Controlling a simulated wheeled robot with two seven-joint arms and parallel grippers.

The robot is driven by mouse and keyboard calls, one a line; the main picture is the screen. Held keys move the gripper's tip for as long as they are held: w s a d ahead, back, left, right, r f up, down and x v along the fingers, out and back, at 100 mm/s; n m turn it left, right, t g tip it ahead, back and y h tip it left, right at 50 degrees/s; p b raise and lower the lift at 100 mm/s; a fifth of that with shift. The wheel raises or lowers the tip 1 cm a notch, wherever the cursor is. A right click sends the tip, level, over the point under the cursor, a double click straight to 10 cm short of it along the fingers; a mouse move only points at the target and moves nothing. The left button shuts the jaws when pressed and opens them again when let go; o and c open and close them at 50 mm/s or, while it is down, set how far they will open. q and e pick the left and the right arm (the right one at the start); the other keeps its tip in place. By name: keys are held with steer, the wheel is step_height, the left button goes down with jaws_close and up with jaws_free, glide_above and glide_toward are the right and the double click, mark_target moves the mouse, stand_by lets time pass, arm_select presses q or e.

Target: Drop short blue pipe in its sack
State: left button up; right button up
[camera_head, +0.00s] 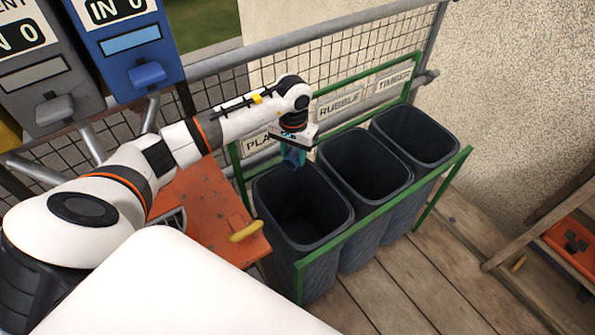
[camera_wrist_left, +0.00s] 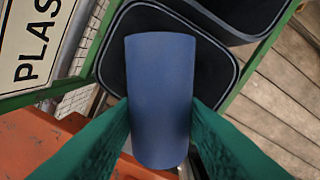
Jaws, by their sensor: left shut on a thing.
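The short blue pipe (camera_wrist_left: 160,95) fills the middle of the left wrist view, between the two green fingers of my left gripper (camera_wrist_left: 160,130). My left gripper (camera_head: 293,158) is shut on the pipe and holds it over the back edge of the plastic sack (camera_head: 310,245), the leftmost of three dark sacks. In the left wrist view the plastic sack's dark opening (camera_wrist_left: 115,65) lies behind the pipe. The pipe itself is mostly hidden by the gripper in the head view. My right gripper is not in view.
The rubble sack (camera_head: 365,215) and timber sack (camera_head: 415,165) stand to the right in a green frame (camera_head: 385,208). An orange surface (camera_head: 195,200) with a yellow-handled thing (camera_head: 246,232) lies left of the sacks. Mesh fencing (camera_head: 350,60) runs behind.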

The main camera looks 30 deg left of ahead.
arm_select(q)
steer(key=o, duration=1)
steer(key=shift+o, duration=0.2)
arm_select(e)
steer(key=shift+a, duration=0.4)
arm_select(q)
steer(key=shift+r, duration=0.1)
step_height(320, 180, up, 12)
steer(key=b, duration=0.2)
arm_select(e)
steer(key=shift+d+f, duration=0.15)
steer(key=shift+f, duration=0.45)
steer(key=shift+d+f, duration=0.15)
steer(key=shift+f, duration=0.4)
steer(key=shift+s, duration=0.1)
